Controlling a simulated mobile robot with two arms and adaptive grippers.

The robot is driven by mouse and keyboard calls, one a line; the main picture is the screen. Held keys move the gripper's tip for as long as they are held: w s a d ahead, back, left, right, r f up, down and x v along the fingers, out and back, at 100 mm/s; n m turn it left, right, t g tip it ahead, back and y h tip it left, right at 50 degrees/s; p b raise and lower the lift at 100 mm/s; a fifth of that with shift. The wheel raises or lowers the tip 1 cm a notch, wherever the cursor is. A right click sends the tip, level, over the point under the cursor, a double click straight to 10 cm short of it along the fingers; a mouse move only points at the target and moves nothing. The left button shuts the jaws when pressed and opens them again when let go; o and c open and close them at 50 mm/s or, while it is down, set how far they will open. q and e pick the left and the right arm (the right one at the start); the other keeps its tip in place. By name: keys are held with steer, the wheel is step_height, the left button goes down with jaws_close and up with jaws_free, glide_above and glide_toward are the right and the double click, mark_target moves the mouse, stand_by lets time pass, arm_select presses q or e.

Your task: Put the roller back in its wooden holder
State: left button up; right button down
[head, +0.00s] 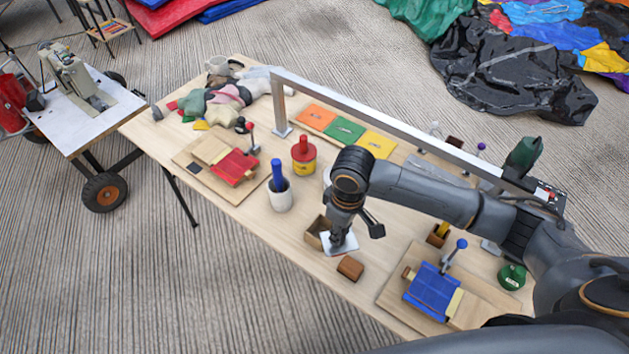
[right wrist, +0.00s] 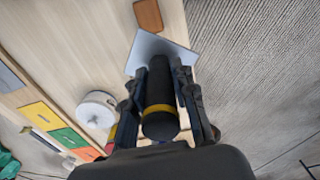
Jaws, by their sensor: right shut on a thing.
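My right gripper (head: 338,241) points down at the front middle of the table. An open wooden box (head: 312,232), apparently the holder, stands just left of the gripper, partly hidden. My left gripper is not in view.
A brown wooden block (head: 350,267) lies right in front of the plate. A white pot with a blue handle (head: 280,195) and a red-yellow tin (head: 303,160) stand left. A board with a blue clamped piece (head: 433,291) lies right. A metal rail (head: 380,118) spans behind.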

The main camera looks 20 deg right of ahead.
arm_select(q)
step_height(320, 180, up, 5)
steer(key=p, duration=0.4)
arm_select(e)
steer(key=w+a+r+n, duration=0.2)
steer(key=w+r+n, duration=0.2)
steer(key=w+n, duration=0.45)
arm_select(q)
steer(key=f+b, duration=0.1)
steer(key=b, duration=0.1)
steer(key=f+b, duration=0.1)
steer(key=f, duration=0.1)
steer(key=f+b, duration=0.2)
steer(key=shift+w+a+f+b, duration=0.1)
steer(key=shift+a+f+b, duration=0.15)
steer(key=shift+b, duration=0.05)
arm_select(e)
steer(key=shift+m, duration=0.25)
steer(key=f, duration=0.4)
steer(key=shift+w+d, duration=0.1)
steer(key=shift+w, duration=0.1)
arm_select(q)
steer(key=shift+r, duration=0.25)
arm_select(e)
steer(key=shift+s+f, duration=0.1)
steer(key=shift+f, duration=0.25)
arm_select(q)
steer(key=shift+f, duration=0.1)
arm_select(e)
steer(key=shift+f, duration=0.2)
